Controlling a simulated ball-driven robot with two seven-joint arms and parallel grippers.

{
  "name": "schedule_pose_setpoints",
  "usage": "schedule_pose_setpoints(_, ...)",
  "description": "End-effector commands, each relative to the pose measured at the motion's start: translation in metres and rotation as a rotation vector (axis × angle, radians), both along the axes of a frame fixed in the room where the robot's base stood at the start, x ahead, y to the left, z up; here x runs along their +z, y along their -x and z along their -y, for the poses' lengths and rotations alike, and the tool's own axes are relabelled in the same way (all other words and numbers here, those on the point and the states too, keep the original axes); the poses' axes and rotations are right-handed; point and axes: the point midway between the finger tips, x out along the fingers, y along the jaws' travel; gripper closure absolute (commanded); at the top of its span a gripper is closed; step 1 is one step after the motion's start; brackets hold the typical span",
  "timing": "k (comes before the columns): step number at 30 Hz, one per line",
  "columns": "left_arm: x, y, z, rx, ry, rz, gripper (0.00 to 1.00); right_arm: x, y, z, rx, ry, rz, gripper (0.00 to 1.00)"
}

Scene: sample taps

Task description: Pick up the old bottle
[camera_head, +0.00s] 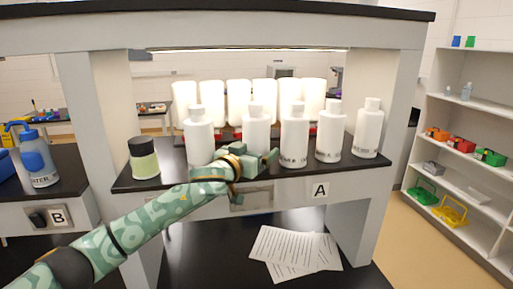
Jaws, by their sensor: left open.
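Several white bottles stand upright in a row on the black shelf marked A. The nearest to my gripper is a white bottle (256,128), partly hidden behind it. Others are a left white bottle (198,135), a white bottle (294,138), another (329,135) and a right one (368,130). A jar (144,160) with a black cap and pale green contents stands at the shelf's left end. I cannot tell which is the old bottle. My left gripper (262,177) is open and empty, in front of the shelf edge. My right gripper is not in view.
Larger white containers (238,97) stand behind the row. Papers (295,250) lie on the lower black surface. Grey posts (380,150) flank the shelf. A blue-topped wash bottle (38,160) stands at left, and a side rack (470,150) holds coloured bins.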

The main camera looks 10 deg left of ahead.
Motion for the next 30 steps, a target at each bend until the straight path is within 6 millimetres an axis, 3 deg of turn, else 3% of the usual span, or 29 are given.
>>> schedule_pose_setpoints(2, 0.0, 0.0, 0.0, 0.0, 0.0, 0.0, 0.12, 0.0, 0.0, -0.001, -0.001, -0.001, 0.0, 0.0)
schedule_pose_setpoints(8, 0.0, 0.0, -0.001, 0.001, 0.0, 0.0, 0.67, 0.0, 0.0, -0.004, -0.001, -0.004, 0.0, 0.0)
schedule_pose_setpoints(20, 0.008, 0.0, -0.001, 0.002, 0.0, 0.003, 0.69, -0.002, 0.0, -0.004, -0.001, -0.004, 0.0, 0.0)
schedule_pose_setpoints(26, 0.037, 0.003, -0.002, 0.0, 0.002, 0.007, 0.69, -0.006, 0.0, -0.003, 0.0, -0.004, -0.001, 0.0)
schedule_pose_setpoints(30, 0.066, 0.026, -0.011, 0.0, 0.001, 0.008, 0.69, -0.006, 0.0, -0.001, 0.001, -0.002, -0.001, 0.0)
